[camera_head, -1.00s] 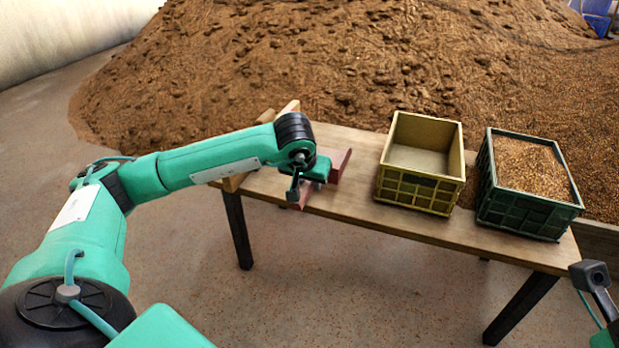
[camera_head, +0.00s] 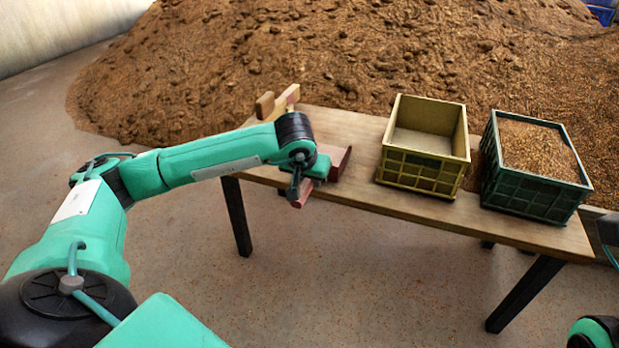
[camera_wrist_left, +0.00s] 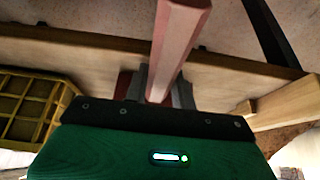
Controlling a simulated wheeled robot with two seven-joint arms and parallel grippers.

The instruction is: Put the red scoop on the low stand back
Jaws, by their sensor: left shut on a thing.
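The red scoop (camera_head: 339,161) is held in my left gripper (camera_head: 298,184) over the left part of the wooden table. My left gripper is shut on its handle, which sticks out toward the near edge and shows large in the left wrist view (camera_wrist_left: 178,45). My arm hides part of the scoop, and I cannot tell whether it touches the table. The low wooden stand (camera_head: 266,105) is at the table's left end, beyond my forearm, which hides much of it. Part of it also shows in the left wrist view (camera_wrist_left: 290,104). My right gripper's fingers are not visible.
A yellow crate (camera_head: 420,176), apparently empty, stands on the table (camera_head: 350,190) right of the scoop. A dark green crate (camera_head: 525,205) full of grain stands beside it. A large grain heap (camera_head: 300,50) rises behind. Tabletop between scoop and yellow crate is clear.

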